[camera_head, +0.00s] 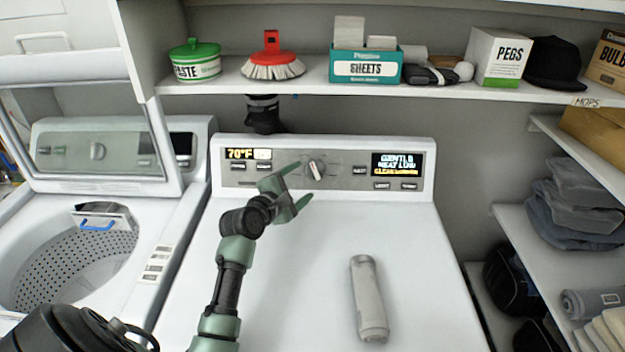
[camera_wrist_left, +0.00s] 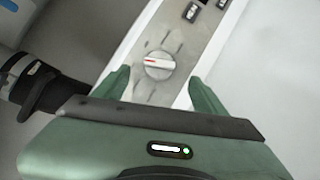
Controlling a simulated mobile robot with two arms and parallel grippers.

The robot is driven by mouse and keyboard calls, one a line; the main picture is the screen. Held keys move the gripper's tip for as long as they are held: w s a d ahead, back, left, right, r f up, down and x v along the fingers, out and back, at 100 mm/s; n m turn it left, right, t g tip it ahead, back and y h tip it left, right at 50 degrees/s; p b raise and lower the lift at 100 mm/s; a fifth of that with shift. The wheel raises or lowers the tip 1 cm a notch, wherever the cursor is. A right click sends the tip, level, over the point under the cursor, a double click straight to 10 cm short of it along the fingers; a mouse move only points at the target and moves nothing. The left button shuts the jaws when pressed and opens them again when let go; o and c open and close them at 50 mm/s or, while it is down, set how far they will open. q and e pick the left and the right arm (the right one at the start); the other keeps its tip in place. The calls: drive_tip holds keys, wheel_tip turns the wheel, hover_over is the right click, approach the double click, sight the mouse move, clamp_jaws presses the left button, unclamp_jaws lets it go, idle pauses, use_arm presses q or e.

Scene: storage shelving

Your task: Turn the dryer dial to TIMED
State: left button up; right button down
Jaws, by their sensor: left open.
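The dryer (camera_head: 270,310) stands in the middle of the head view. Its dial (camera_head: 316,170) is a round knob with a light pointer bar, set in the middle of the grey control panel. In the left wrist view the dial (camera_wrist_left: 158,65) shows a white bar with a red mark. The labels around it are too small to read. My left gripper (camera_head: 304,184) is open and empty, just in front of the panel. In the left wrist view the dial appears between its two green fingers (camera_wrist_left: 158,88), apart from both. My right gripper is not in view.
A grey cylinder (camera_head: 368,298) lies on the dryer top. A washer (camera_head: 165,235) with its lid raised stands at the left. A shelf (camera_head: 300,90) above the panel holds a tub, a brush and boxes. Side shelves (camera_head: 545,215) stand at the right.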

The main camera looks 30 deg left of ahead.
sight(313, 172)
use_arm(q)
drive_tip(key=x, duration=0.7)
drive_tip(key=shift+w+p, duration=0.2)
drive_tip(key=shift+p, duration=0.2)
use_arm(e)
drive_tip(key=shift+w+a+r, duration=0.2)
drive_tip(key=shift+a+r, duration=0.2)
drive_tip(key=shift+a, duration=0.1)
